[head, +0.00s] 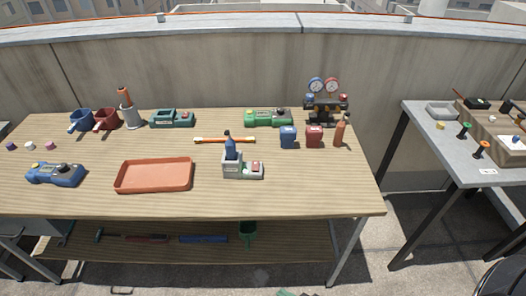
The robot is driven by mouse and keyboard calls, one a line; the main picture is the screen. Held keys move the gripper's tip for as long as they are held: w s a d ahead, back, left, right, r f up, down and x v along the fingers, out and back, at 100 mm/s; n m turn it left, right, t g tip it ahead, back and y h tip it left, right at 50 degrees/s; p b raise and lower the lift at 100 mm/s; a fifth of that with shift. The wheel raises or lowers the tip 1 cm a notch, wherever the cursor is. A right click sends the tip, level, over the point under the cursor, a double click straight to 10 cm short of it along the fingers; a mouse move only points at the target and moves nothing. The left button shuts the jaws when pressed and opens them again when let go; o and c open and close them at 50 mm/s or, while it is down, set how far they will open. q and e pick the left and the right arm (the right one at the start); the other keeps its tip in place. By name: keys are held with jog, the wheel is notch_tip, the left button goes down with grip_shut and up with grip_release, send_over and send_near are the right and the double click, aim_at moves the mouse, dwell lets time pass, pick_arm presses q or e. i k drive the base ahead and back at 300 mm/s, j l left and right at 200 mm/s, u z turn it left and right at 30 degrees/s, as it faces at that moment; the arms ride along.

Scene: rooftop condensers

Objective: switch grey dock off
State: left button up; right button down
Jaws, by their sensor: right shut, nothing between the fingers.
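The grey dock (236,170) stands on the wooden table, right of the orange tray. A dark rounded part in the lower right corner seems to be my right gripper (500,280), cut off by the picture edge, shut and empty, far from the dock. My left gripper is not in view.
An orange tray (154,189) and a blue device (55,174) lie left of the dock. A teal dock (172,119), a green dock (268,118), a gauge set (325,104) and blue and red containers stand behind. Table front near the dock is clear.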

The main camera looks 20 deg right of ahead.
aim_at(255, 163)
jog(key=l+u, duration=0.4)
jog(key=l, duration=0.9)
jog(key=i, duration=0.05)
